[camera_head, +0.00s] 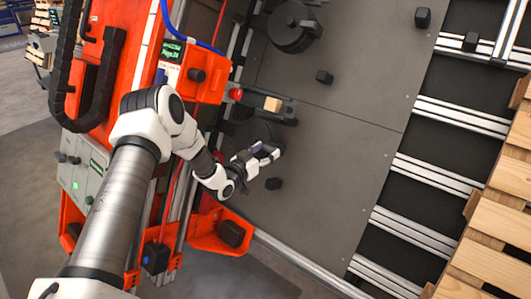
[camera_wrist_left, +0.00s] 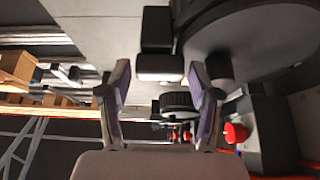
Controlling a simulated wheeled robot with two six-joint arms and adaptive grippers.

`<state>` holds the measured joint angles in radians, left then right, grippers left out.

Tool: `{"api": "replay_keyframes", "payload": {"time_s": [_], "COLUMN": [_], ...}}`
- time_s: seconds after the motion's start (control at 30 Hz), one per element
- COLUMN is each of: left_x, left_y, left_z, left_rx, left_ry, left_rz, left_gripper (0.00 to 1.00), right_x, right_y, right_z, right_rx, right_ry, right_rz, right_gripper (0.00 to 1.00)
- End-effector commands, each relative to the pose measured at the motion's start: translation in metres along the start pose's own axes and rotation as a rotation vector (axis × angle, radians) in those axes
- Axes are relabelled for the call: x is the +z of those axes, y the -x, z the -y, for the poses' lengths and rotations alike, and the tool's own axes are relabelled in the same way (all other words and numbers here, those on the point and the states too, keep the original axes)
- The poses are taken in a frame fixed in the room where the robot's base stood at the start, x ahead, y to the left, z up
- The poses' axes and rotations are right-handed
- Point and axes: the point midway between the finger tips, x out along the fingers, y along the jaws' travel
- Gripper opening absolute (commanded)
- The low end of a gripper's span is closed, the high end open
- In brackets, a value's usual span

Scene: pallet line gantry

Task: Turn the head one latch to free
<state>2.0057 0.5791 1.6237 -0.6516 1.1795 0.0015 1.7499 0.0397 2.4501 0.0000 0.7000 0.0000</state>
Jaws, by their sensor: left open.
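My left gripper (camera_head: 264,152) is open and empty, in front of the grey panel and beside a dark round disc (camera_head: 250,132). In the left wrist view its two purple-padded fingers (camera_wrist_left: 160,88) stand apart. A dark block with a pale front face (camera_wrist_left: 158,68) shows between the fingertips, apart from both. A black ribbed knob (camera_wrist_left: 178,103) appears below it, near the right finger. I cannot tell for certain which part is the head one latch, or how it is turned. My right gripper is not in view.
An orange machine frame (camera_head: 145,40) with a small green-lit screen (camera_head: 172,50) stands at left. Another black disc (camera_head: 290,27) is higher up. Wooden pallets (camera_head: 495,235) lie right. The grey panel (camera_head: 340,150) has free room.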

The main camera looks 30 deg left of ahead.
Motion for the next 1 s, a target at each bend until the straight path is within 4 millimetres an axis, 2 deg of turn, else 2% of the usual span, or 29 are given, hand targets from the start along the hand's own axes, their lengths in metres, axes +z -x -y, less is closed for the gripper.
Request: {"api": "replay_keyframes", "payload": {"time_s": [0.07, 0.13, 0.2, 0.23, 0.67, 1.0], "left_x": [0.0, 0.0, 0.0, 0.0, 0.0, 0.001], "left_y": [0.0, 0.0, 0.0, 0.0, 0.0, 0.0], "left_z": [0.0, 0.0, 0.0, 0.0, -0.001, -0.003], "left_rx": [0.0, 0.0, 0.0, 0.0, -0.023, -0.124], "left_ry": [0.0, 0.0, 0.0, 0.0, 0.042, 0.234], "left_rz": [0.0, 0.0, 0.0, 0.0, 0.0, 0.001], "left_gripper": [0.62, 0.45, 0.2, 0.17, 0.17, 0.17], "right_x": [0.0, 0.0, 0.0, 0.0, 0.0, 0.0], "right_y": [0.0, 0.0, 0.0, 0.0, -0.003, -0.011], "right_z": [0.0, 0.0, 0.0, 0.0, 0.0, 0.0], "right_rx": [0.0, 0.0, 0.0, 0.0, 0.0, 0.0], "right_ry": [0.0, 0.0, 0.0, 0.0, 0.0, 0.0], "right_rz": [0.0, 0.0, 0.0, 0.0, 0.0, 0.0], "right_gripper": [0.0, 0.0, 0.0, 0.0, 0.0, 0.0]}}
